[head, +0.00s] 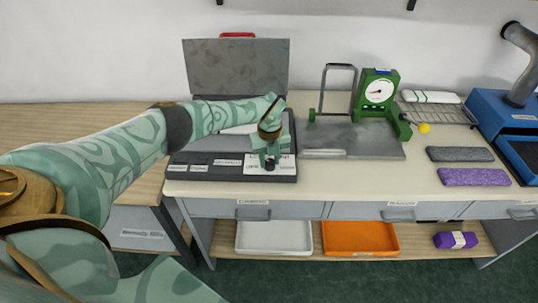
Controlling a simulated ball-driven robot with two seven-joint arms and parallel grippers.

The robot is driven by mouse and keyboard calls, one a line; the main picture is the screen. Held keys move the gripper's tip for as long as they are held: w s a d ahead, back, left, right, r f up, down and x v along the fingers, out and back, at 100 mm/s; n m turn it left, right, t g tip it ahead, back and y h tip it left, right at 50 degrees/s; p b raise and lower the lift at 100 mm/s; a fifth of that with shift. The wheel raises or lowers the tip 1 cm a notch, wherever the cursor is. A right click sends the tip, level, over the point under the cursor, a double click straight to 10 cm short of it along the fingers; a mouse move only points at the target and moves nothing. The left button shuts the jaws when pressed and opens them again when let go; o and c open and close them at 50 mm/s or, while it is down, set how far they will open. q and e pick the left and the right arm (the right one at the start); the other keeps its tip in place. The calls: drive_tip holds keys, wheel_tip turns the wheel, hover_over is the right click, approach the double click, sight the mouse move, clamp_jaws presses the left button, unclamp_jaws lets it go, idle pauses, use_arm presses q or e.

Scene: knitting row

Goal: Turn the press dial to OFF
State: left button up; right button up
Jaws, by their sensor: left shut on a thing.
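The press (235,70) stands open at the back left of the worktop, its grey lid raised with a red handle on top. Its dial (270,167) is a small dark knob on a white labelled plate (284,168) at the right of the front panel. My left gripper (270,161) reaches down from above and is shut on the dial. The fingers hide much of the dial, and I cannot read its setting. My right gripper is not in view.
A grey plate with a metal frame (350,140) and a green scale (379,91) stand right of the press. Grey (459,154) and purple (474,177) pads lie further right. White (274,237) and orange (360,238) trays are on the shelf below.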

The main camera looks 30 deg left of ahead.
sight(270, 160)
use_arm(q)
drive_tip(key=n+p, duration=0.1)
drive_tip(key=n, duration=0.2)
drive_tip(key=shift+r+p, duration=0.2)
drive_tip(key=shift+p, duration=0.1)
drive_tip(key=shift+n+p, duration=0.4)
drive_tip(key=shift+n, duration=0.7)
drive_tip(key=shift+f, duration=0.1)
drive_tip(key=o, duration=1)
wheel_tip(270, 160, up, 7)
drive_tip(key=p, duration=0.3)
drive_tip(key=shift+w+a+f, duration=0.1)
drive_tip(key=shift+f, duration=0.1)
wheel_tip(270, 160, up, 10)
drive_tip(key=shift+f+p, duration=0.2)
drive_tip(key=shift+p, duration=0.55)
